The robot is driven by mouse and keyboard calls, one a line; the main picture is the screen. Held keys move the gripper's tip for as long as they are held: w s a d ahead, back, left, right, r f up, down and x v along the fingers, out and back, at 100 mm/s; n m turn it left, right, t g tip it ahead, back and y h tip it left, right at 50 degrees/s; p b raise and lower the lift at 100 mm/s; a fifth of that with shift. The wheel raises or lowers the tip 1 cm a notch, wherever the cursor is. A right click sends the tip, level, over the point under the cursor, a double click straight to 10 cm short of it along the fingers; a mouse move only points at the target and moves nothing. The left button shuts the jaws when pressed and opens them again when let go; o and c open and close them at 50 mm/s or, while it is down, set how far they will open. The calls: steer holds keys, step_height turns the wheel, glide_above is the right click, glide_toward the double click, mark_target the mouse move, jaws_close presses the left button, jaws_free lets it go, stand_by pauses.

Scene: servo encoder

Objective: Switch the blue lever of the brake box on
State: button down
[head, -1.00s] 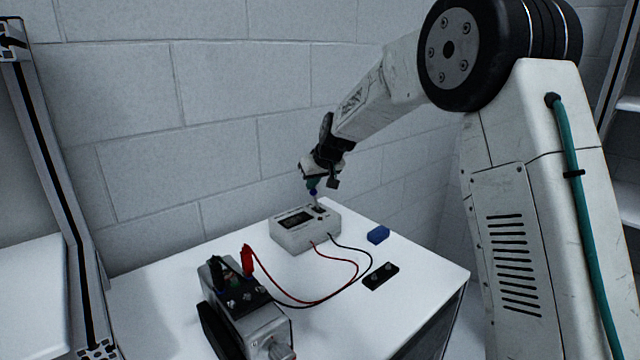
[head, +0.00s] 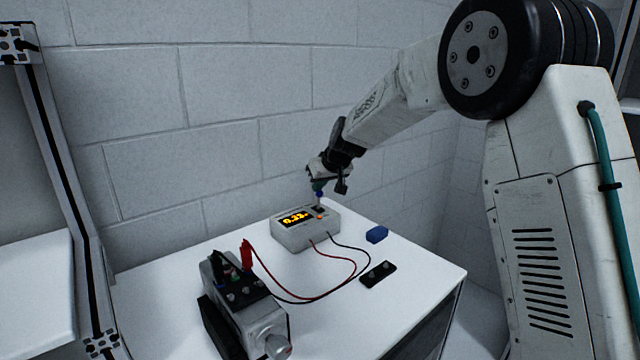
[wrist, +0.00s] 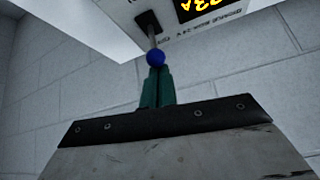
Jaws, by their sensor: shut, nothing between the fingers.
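The brake box (head: 305,232) is a pale box on the white table, with a lit orange display (head: 296,218) and an orange light beside it. Its lever, with a blue ball tip (head: 319,194), stands on the top face near the right end. In the wrist view the blue ball (wrist: 155,58) sits on a thin metal stem rising from a dark slot plate. My gripper (head: 318,188) is above the lever. Its green fingers (wrist: 156,84) are shut with nothing between them, and their tips are at the blue ball; I cannot tell whether they touch it.
A motor unit (head: 245,305) stands at the front of the table (head: 380,310). Red and black leads run from it to the box. A blue block (head: 377,234) and a black terminal piece (head: 378,274) lie right of the box. A wall stands close behind.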

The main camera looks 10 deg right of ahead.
steer(key=shift+s+d, duration=0.15)
steer(key=shift+s, duration=0.15)
steer(key=shift+w, duration=0.15)
steer(key=shift+w+a+f, duration=0.35)
steer(key=shift+w, duration=0.2)
steer(key=shift+w+r, duration=0.15)
steer(key=shift+r, duration=0.1)
steer(key=s+d+r, duration=0.4)
steer(key=s, duration=0.3)
steer(key=shift+r, duration=0.3)
steer(key=shift+s, duration=0.15)
